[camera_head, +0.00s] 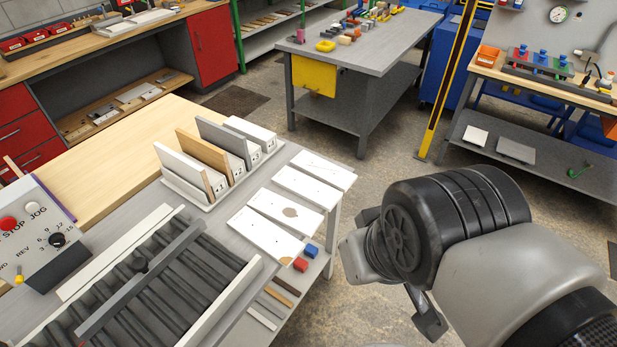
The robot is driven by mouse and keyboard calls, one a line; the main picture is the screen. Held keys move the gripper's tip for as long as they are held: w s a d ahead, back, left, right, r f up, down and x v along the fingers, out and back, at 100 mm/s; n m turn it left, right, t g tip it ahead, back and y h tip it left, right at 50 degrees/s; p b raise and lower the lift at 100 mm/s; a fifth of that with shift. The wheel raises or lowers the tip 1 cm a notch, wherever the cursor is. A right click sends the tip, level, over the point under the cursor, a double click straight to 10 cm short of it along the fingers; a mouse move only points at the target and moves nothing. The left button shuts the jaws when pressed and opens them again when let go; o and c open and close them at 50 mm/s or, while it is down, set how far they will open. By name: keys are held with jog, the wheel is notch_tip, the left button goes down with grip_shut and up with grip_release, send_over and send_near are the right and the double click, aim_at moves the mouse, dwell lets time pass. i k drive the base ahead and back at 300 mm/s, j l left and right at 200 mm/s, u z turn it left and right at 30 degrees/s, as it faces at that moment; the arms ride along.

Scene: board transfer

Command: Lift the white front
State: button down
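Several boards stand upright side by side in a white rack (187,192) on the grey table. They include a pale white-grey board (180,168) nearest the camera, a wood-toned board (200,152), a grey board (222,136) and a white board (250,130) at the back. Several white panels (308,187) lie flat to the right of the rack; one panel (287,211) has a brown patch. I cannot tell which piece is the white front. My gripper (392,290) hangs over the floor, right of the table and apart from all boards. Its fingertips are partly hidden by its own body.
A roller conveyor (150,285) with side rails fills the table's near side. A control box (38,235) stands at left. Red and blue blocks (301,264) lie near the table's right edge. A workbench (370,50) stands behind. Floor between the tables is clear.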

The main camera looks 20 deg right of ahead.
aim_at(272, 240)
jog(key=i+l, duration=0.2)
jog(key=i+l+u, duration=0.3)
jog(key=u, duration=0.15)
jog(key=i+l+u, duration=0.3)
jog(key=u, duration=0.2)
jog(key=l+u, duration=0.1)
jog(key=u, duration=0.85)
